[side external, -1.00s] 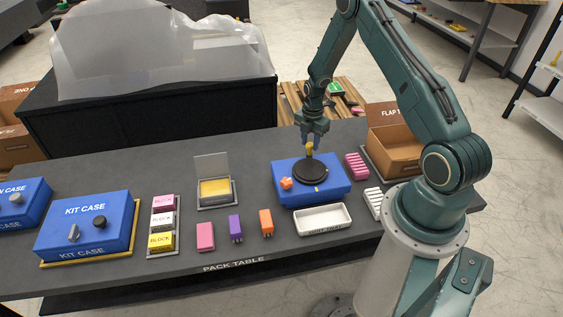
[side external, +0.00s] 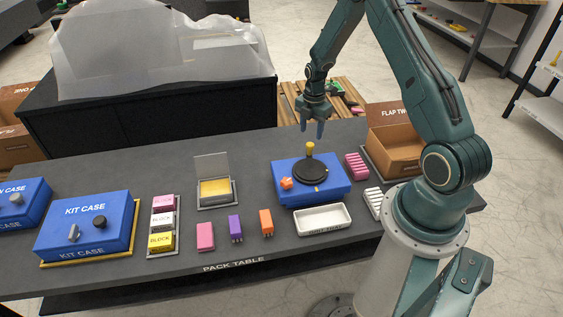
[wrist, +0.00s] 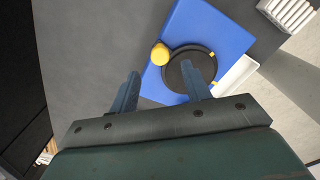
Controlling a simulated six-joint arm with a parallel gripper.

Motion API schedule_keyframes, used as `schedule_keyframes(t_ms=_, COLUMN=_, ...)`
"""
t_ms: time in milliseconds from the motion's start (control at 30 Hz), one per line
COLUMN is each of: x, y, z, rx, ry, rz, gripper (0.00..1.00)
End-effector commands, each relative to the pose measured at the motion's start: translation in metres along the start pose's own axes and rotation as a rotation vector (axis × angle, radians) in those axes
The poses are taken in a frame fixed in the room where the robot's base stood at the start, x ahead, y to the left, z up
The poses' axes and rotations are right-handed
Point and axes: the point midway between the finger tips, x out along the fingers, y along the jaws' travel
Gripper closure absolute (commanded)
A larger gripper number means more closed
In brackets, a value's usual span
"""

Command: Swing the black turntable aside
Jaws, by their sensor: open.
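The black turntable (side external: 310,173) is a round disc on top of a blue case (side external: 335,186). A yellow knob (side external: 310,149) stands upright at its back edge, and an orange knob (side external: 286,184) sits at the case's left. My gripper (side external: 312,130) is open and empty, above and behind the yellow knob, apart from it. In the wrist view, the turntable (wrist: 188,72) is partly covered by my right finger, and the yellow knob (wrist: 160,54) shows beyond the fingertips. Yellow marks show at the disc's rim and on the case.
A white tray (side external: 323,218) lies in front of the blue case. A pink ribbed block (side external: 356,165) and an open cardboard box (side external: 398,150) stand to its right. Orange (side external: 266,222), purple (side external: 235,228) and pink (side external: 205,236) blocks stand to the left. The table behind the case is clear.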

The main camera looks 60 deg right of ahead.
Motion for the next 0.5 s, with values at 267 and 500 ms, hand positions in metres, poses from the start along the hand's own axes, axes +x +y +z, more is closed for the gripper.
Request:
schedule_keyframes(t_ms=267, x=-0.046, y=0.001, z=0.0, rx=0.0, ry=-0.001, rz=0.003, gripper=0.52)
schedule_keyframes(t_ms=500, x=-0.074, y=0.001, z=0.0, rx=-0.001, ry=0.0, rz=0.002, gripper=0.52)
